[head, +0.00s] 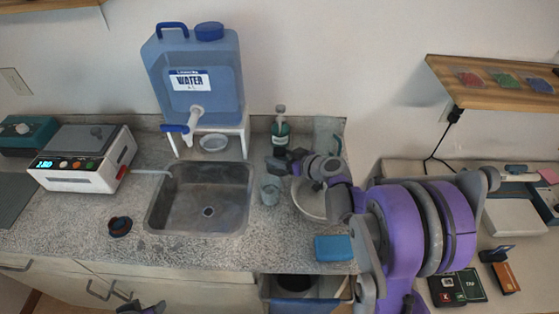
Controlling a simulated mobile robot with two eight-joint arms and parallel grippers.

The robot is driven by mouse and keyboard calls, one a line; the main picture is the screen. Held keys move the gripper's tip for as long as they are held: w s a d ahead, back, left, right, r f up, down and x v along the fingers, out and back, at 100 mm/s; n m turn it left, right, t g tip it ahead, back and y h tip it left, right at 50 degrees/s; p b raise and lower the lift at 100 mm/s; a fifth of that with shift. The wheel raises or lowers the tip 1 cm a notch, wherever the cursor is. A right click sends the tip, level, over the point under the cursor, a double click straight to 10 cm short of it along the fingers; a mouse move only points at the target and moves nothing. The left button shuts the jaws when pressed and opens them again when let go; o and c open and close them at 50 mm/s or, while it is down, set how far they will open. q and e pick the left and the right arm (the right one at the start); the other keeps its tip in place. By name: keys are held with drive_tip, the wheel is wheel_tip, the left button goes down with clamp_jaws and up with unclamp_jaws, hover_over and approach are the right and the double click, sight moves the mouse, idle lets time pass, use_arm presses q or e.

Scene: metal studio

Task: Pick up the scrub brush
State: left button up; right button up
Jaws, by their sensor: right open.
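A small dark round object with a reddish-brown part (120,226) lies on the counter left of the sink; it may be the scrub brush, but it is too small to be sure. My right gripper (281,163) is open above the counter right of the sink, in front of a green bottle and over the area of a glass and a round bowl. It is well away from the dark round object and holds nothing that I can see. My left gripper (142,308) shows only partly at the bottom edge; its jaws are unclear.
A metal sink (207,208) is set in the speckled counter. A blue water jug (197,85) stands behind it. A glass (270,190), a bowl (309,203), a green bottle (281,134) and a blue sponge (333,248) are at right. A white device (82,160) stands left.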

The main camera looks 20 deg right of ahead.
clamp_jaws()
idle(0.3)
